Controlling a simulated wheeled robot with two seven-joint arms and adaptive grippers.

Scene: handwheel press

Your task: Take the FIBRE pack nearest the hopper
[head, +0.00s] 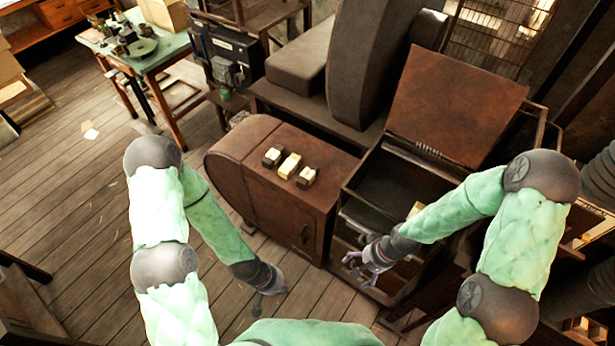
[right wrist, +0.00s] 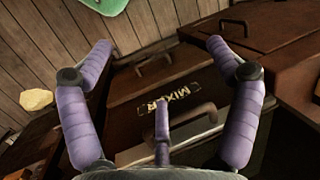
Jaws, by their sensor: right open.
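Three small packs stand in a row on the brown cabinet top in the head view: a dark and white one (head: 273,157), a cream one (head: 290,166) and a dark and cream one (head: 307,177). Their labels are too small to read, so I cannot tell which is FIBRE. No part is clearly marked as the hopper. My right gripper (head: 366,264) is open and empty beside the open bin, right of the packs; its spread fingers show in the right wrist view (right wrist: 160,75). My left gripper (head: 268,282) hangs low in front of the cabinet; its fingers are unclear.
The brown cabinet (head: 265,200) stands left of an open bin with a raised rusty lid (head: 455,105). A cream block (head: 415,209) shows inside the bin. The right wrist view shows a dark front lettered MIXER (right wrist: 172,103) with handles.

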